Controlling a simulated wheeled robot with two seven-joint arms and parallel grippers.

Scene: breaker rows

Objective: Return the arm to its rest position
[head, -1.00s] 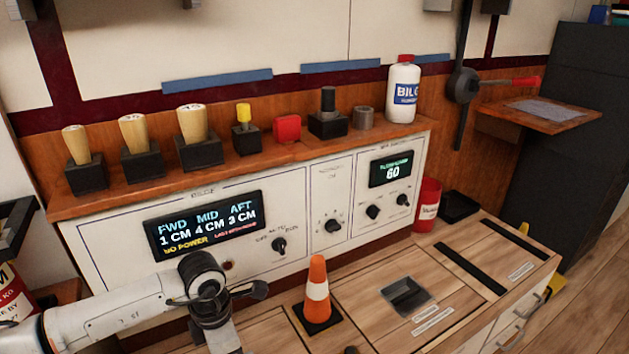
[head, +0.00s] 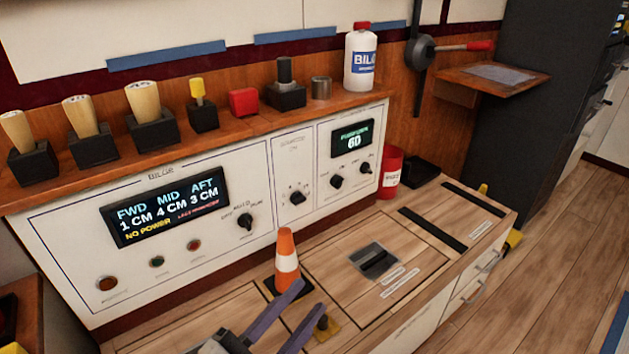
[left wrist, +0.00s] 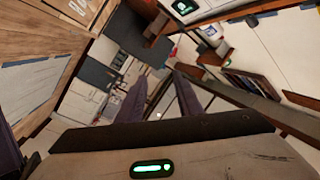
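My left gripper (head: 312,297) comes in at the bottom of the head view, low over the wooden counter, just in front of the orange and white cone (head: 287,262). Its two purple-grey fingers are spread apart with nothing held between them. The left wrist view also shows the open gripper (left wrist: 161,80), with the room beyond the fingers. Most of the left arm is out of the head view. My right gripper is in neither view now.
The white control panel (head: 75,247) stands behind the counter (head: 340,230), with a shelf of wooden-handled levers (head: 86,116) above. A small dark knob on a yellow base (head: 323,326) is beside the fingers. A red can (head: 390,172) stands at the panel's right end.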

